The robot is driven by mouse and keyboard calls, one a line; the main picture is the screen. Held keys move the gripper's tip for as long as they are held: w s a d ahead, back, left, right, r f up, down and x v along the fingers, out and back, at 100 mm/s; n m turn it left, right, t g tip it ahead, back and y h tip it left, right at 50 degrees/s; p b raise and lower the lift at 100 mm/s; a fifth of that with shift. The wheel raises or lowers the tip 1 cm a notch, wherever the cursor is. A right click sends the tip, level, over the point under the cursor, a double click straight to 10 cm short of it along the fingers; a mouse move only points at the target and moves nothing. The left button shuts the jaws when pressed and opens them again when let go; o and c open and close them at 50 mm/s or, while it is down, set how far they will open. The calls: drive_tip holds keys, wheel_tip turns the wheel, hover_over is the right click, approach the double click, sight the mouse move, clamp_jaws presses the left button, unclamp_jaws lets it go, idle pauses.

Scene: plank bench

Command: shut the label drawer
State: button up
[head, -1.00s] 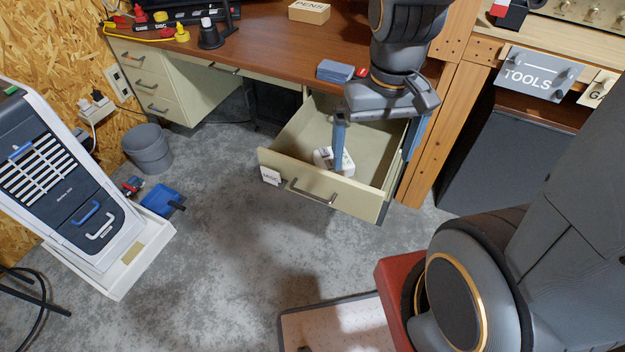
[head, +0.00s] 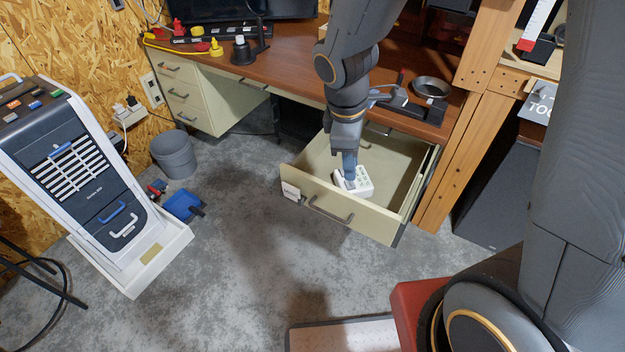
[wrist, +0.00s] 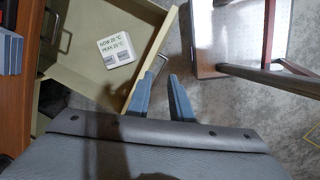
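The cream drawer (head: 372,219) under the desk stands pulled far out, with a dark bar handle and a white tag (head: 290,192) on its front. The tag's print is too small to read. A white device (head: 362,184) with a display lies inside; it also shows in the wrist view (wrist: 115,50). My gripper (head: 349,174) is over the drawer near its front panel. In the wrist view its two blue fingers (wrist: 161,97) are apart with nothing between them. The left finger overlaps the front panel near the handle (wrist: 155,72); contact cannot be told.
The wooden desk (head: 284,52) has several items and a dark bowl (head: 432,87) on top. A wooden post (head: 450,165) stands right of the drawer. A grey bin (head: 174,155), blue dustpan (head: 183,205) and white-and-grey machine (head: 90,185) stand left.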

sight(310, 180)
drive_tip(key=w+a+f+n, duration=0.1)
drive_tip(key=a+n, duration=0.3)
drive_tip(key=w+a+f+n+t+p, duration=0.1)
drive_tip(key=a+f+n, duration=0.1)
drive_tip(key=a+n, duration=0.2)
drive_tip(key=w+a+f+n, duration=0.1)
drive_tip(key=a+f+n, duration=0.1)
drive_tip(key=a+n, duration=0.2)
drive_tip(key=shift+w+n+p, duration=0.1)
drive_tip(key=shift+n+p, duration=0.25)
drive_tip(key=shift+n, duration=0.55)
clamp_jaws()
drive_tip(key=shift+w+d+f+b, duration=0.2)
drive_tip(key=shift+w+d+f, duration=0.55)
drive_tip(key=shift+f, duration=0.9)
drive_tip(key=shift+w+d+f+b, duration=0.15)
drive_tip(key=shift+w+d+f, duration=0.35)
drive_tip(key=shift+w+f, duration=0.8)
drive_tip(key=shift+w+d+f+b, duration=0.2)
drive_tip(key=shift+w+d+f, duration=0.4)
drive_tip(key=shift+f, duration=1.35)
